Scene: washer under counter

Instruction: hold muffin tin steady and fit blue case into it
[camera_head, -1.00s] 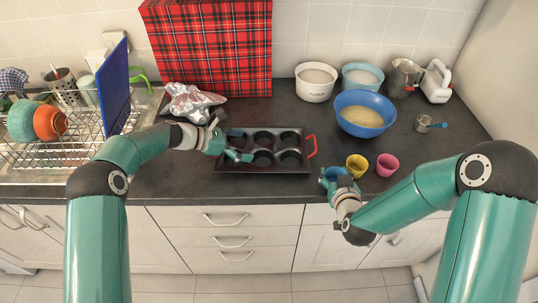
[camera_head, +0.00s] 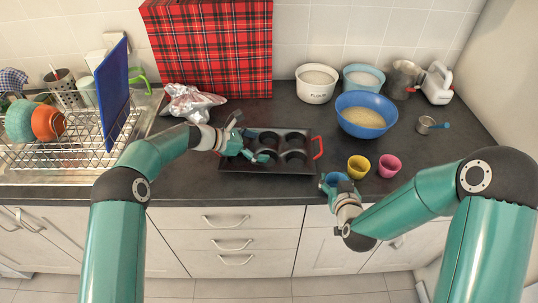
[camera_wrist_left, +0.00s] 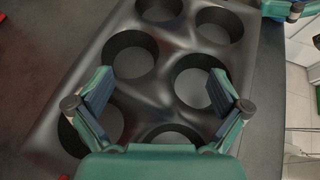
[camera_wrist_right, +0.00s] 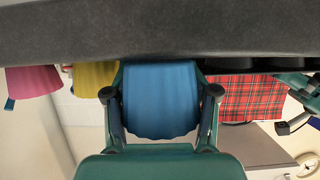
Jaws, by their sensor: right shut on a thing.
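The dark muffin tin (camera_head: 310,168) with red handles lies flat on the counter, and its cups look empty in the left wrist view (camera_wrist_left: 180,52). My left gripper (camera_head: 252,146) is at the tin's left part. Its fingers are spread wide over the cups in the left wrist view (camera_wrist_left: 163,100), with nothing clamped between them; I cannot tell whether they touch the tin. My right gripper (camera_head: 334,182) is shut on the blue case (camera_wrist_right: 160,95), at the counter's front edge, right of the tin. The gripper partly hides this case in the head view.
A yellow case (camera_head: 358,167) and a pink case (camera_head: 389,166) stand right of the blue one. A blue bowl (camera_head: 366,102) stands behind them. Crumpled foil (camera_head: 190,102) lies behind the left arm, and a dish rack (camera_head: 75,150) is at left. The counter between tin and yellow case is clear.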

